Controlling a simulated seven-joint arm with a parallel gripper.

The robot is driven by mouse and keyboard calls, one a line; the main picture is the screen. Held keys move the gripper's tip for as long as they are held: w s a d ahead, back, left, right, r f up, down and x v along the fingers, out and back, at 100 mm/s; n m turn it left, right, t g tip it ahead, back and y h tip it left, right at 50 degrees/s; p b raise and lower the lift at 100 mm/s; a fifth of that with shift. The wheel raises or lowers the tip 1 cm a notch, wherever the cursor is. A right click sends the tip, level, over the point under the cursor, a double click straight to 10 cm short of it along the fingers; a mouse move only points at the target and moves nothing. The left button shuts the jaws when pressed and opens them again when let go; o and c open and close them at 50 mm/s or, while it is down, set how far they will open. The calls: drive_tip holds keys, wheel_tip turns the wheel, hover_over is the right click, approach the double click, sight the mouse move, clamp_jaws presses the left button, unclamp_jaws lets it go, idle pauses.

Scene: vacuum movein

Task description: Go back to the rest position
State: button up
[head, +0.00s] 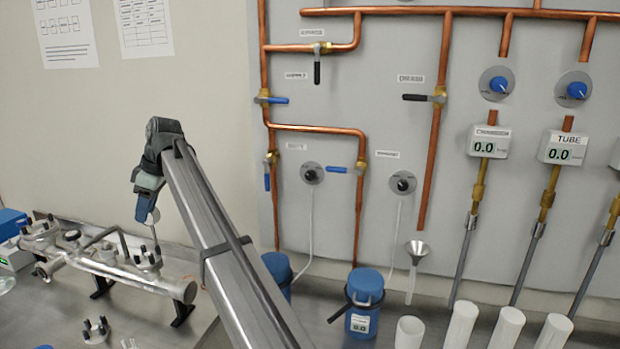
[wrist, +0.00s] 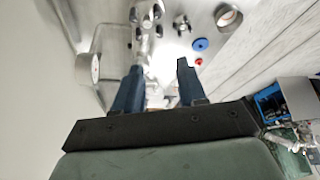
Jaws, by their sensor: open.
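My gripper (head: 149,216) hangs down at the left in the head view, at the end of my raised arm. It is above or close to the metal pipe manifold (head: 115,272); I cannot tell whether they touch. In the wrist view my gripper (wrist: 158,74) has its two dark blue fingers apart, with nothing seen held between them. Beyond the fingers are metal clamp parts (wrist: 148,14) and a pale surface.
The wall panel (head: 345,90) carries copper pipes, valves and gauges. A loose clamp (head: 96,329) lies near the front left. A blue disc (wrist: 201,44) shows in the wrist view.

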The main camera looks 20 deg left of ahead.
drive_tip(key=s+d+f+m+g+y, duration=0.1)
drive_tip(key=s+d+f+m+g, duration=0.1)
drive_tip(key=s+d+f, duration=0.55)
drive_tip(key=s+d+f+m+g+y, duration=0.1)
drive_tip(key=s+d+f, duration=0.2)
drive_tip(key=d+f, duration=0.9)
drive_tip(key=s+d+f+m+g+y, duration=0.1)
drive_tip(key=s+d+f+m+g, duration=0.1)
drive_tip(key=s+d+f, duration=0.55)
drive_tip(key=w+d+f+m+t+h, duration=0.1)
drive_tip(key=d+f+m, duration=0.3)
drive_tip(key=d+f, duration=0.95)
drive_tip(key=d+f+m+h, duration=0.1)
drive_tip(key=d+f+m, duration=0.4)
drive_tip(key=d+f, duration=0.85)
drive_tip(key=s+d+f+m+h, duration=0.1)
drive_tip(key=s+d+f+m, duration=0.1)
drive_tip(key=s+d+f, duration=0.2)
drive_tip(key=s+d+f+m+h, duration=0.2)
drive_tip(key=s+d+f, duration=0.3)
drive_tip(key=d+f, duration=0.4)
drive_tip(key=s+d+f+m+g+h, duration=0.1)
drive_tip(key=s+d+f+m+h, duration=0.1)
drive_tip(key=s+d+f+m, duration=0.2)
drive_tip(key=d+f, duration=0.3)
drive_tip(key=d, duration=0.3)
drive_tip(key=shift+s+f, duration=0.25)
drive_tip(key=shift+f, duration=0.05)
